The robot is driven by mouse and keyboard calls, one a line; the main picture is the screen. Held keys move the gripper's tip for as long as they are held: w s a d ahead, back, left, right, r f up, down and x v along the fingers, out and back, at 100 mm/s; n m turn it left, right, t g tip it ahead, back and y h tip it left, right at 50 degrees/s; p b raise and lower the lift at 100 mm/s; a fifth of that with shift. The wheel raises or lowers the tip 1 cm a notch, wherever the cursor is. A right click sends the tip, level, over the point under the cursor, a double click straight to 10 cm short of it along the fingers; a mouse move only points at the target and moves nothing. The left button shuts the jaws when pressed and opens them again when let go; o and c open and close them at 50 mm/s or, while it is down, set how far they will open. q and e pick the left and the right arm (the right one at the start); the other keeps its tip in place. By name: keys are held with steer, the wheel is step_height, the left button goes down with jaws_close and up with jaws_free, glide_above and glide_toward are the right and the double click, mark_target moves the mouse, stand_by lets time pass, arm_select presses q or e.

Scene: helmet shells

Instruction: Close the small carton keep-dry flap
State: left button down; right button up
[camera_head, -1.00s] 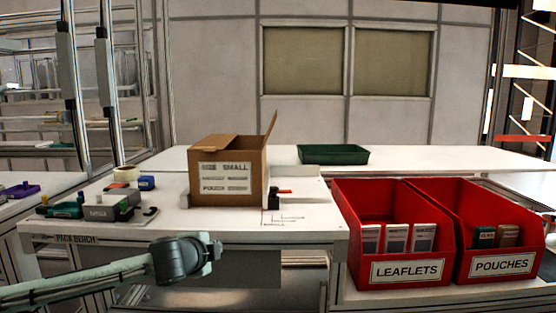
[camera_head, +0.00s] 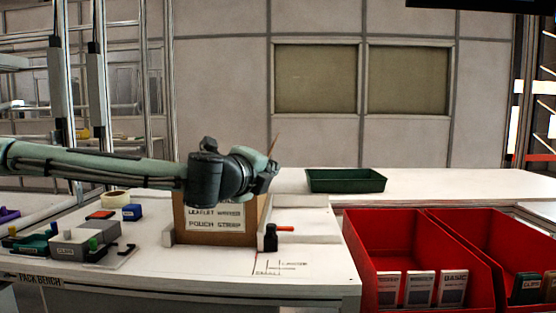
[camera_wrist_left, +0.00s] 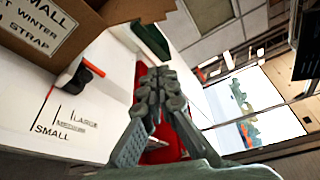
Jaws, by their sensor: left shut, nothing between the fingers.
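The small carton (camera_head: 215,224) is brown cardboard with a printed white label and stands on the white pack bench. My left arm crosses in front of its upper part and hides its opening and most flaps. One flap (camera_head: 273,146) stands up behind my gripper at the carton's right. My left gripper (camera_head: 273,173) is shut and empty, near the carton's upper right edge; I cannot tell whether it touches. In the left wrist view the gripper (camera_wrist_left: 158,78) is closed, with the carton (camera_wrist_left: 62,30) at upper left. My right gripper is not in view.
A black stop with a red-orange handle (camera_head: 272,236) stands right of the carton. A green tray (camera_head: 345,181) sits behind. Red bins (camera_head: 385,245) holding boxes stand at right. Grey tools (camera_head: 80,243) and a tape roll (camera_head: 117,199) lie at left.

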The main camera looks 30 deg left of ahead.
arm_select(q)
steer(key=w+a+p, duration=0.2)
steer(key=w+a, duration=0.3)
steer(key=w, duration=0.2)
steer(key=shift+w+a+r, duration=0.2)
steer(key=shift+r, duration=0.1)
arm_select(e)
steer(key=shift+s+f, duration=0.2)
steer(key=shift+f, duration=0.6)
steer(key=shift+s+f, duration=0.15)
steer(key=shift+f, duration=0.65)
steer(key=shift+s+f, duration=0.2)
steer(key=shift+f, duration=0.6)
arm_select(q)
steer(key=shift+a, duration=0.15)
